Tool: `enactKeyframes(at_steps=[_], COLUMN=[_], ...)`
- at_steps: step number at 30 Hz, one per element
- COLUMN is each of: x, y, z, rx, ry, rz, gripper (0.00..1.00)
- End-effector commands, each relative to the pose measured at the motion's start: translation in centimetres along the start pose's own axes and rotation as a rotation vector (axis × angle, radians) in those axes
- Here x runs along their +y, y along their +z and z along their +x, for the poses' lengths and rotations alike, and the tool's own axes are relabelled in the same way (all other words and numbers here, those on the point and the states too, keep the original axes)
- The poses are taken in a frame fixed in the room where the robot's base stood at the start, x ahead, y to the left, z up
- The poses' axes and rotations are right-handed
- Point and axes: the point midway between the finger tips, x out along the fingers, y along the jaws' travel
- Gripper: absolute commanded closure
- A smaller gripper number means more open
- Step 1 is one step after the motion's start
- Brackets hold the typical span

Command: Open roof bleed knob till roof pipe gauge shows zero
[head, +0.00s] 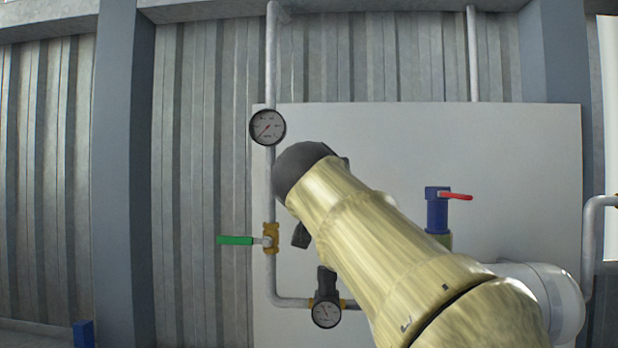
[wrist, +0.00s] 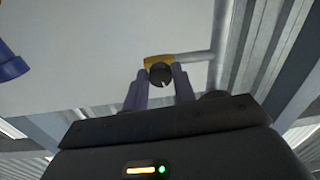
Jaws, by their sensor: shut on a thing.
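The roof bleed knob (wrist: 160,75) is a small round black knob with a white mark, in front of a brass fitting (wrist: 158,61) in the wrist view. My gripper (wrist: 161,78) has one grey finger on each side of it and is shut on it. In the head view my arm hides the knob and the gripping fingers.
A green lever valve (head: 235,240) sits lower on the same pipe, its handle pointing left. A second gauge (head: 326,312) is at the bottom. A blue valve with a red lever (head: 437,212) stands right of my arm. A pale panel (head: 510,140) lies behind.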

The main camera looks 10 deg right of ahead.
Motion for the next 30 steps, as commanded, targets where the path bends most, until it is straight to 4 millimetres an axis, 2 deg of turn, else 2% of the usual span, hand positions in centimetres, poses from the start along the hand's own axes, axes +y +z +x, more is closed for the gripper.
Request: enactKeyframes(at_steps=[7,14,30], x=[0.04,-0.01,0.03], y=[0.06,0.06,-0.12], z=[0.03,0.01,0.04], rx=[-0.003,-0.008,-0.029], ry=[0.000,-0.001,-0.003], rz=[-0.051,-0.178,-0.664], gripper=[0.96,0.96,0.96])
